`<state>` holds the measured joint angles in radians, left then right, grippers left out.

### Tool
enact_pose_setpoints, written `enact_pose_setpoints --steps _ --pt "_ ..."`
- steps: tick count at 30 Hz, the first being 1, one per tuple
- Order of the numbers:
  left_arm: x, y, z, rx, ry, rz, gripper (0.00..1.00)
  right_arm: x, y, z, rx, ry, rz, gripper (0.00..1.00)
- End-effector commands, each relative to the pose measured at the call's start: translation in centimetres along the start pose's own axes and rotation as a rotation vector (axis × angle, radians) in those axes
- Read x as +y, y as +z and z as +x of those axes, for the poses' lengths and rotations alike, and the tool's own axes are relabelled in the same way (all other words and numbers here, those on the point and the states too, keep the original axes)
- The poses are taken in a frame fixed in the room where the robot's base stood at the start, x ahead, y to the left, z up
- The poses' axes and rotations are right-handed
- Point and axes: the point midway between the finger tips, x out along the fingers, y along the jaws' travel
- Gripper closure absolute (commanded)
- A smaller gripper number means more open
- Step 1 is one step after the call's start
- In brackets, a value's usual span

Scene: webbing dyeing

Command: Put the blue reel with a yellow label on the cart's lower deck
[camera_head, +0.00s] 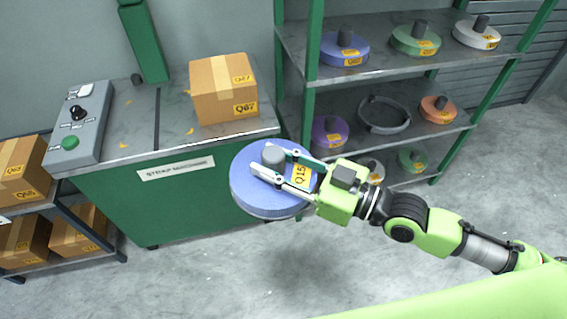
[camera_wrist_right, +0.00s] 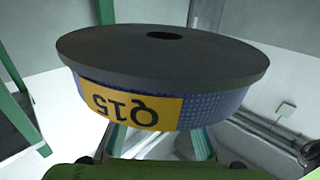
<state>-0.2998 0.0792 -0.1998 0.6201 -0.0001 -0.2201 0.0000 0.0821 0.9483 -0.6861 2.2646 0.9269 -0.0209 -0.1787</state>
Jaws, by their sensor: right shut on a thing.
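The blue reel (camera_head: 252,198) has a yellow label reading Q15 and a grey hub at its centre. My right gripper (camera_head: 263,162) is shut on the grey hub and holds the reel in the air before the green bench. In the right wrist view the reel (camera_wrist_right: 203,106) fills the upper middle, with its label upside down and a dark disc face showing. The fingertips are hidden there. A dark two-deck stand (camera_head: 67,199) at the left may be the cart; cardboard boxes occupy both decks. My left gripper is not in view.
A green bench (camera_head: 200,205) with a control box (camera_head: 78,125) and a cardboard box (camera_head: 223,90) stands behind the reel. A green-post rack (camera_head: 380,72) at the right holds several reels. Another blue reel (camera_head: 344,48) is on its top shelf. The floor in front is clear.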

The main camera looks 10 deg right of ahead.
Motion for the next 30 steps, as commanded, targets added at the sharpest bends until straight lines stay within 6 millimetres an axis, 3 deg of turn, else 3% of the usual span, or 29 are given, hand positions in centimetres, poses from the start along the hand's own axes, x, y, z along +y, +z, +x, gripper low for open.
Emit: enact_pose_setpoints --steps 25,26,30 --pt "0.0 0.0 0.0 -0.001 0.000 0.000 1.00 -0.2 -0.8 2.6 -0.001 -0.158 -0.006 1.00" --pt "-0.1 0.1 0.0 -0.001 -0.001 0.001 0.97 -0.2 -0.6 2.6 -0.007 -0.159 -0.005 1.00" --pt "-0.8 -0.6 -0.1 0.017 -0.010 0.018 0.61 -0.1 -0.6 2.6 -0.007 -0.163 -0.004 1.00"
